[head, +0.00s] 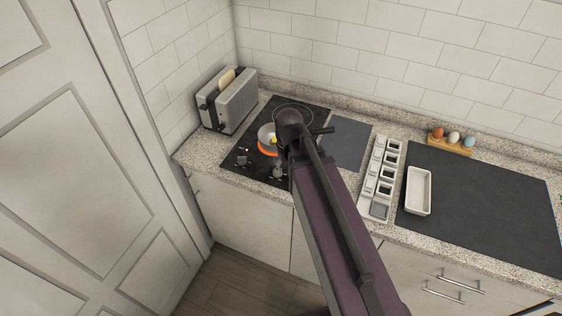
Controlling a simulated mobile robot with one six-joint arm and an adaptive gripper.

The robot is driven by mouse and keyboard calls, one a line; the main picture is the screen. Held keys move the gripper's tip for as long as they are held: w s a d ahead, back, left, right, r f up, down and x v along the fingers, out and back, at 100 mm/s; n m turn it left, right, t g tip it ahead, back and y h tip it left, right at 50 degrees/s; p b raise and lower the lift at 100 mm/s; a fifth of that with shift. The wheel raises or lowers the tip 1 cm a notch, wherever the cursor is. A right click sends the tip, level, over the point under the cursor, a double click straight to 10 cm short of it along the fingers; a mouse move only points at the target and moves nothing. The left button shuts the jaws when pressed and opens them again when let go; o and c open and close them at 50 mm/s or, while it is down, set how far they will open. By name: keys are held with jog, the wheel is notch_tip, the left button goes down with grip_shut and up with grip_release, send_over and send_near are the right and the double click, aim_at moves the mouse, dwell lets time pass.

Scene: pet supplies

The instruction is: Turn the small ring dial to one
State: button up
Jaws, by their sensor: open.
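The black hob (232,164) is set in the counter, with two dark dials at its front edge. The left dial (241,160) is in plain view; the right dial (277,172) sits close beside my arm in the picture. Their settings are too small to read. A grey pan (265,134) with something yellow in it stands on a front ring that glows orange. Another ring outline (292,108) shows behind it, unlit. My arm reaches over the hob and covers its right part.
A toaster (238,102) with bread stands left of the hob. To the right are a white compartment tray (367,188), a white dish (419,190) on a dark mat (490,215), and an egg holder (452,148). A white door stands at left.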

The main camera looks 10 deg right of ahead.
jog(key=shift+s+d+f+m, duration=0.1)
jog(key=shift+s+d+m, duration=0.25)
jog(key=shift+s+m, duration=0.3)
jog(key=shift+s+d+m, duration=0.3)
jog(key=shift+s+m, duration=0.25)
jog(key=shift+s, duration=0.15)
jog(key=shift+f+b, duration=1.25)
jog(key=shift+b, duration=0.1)
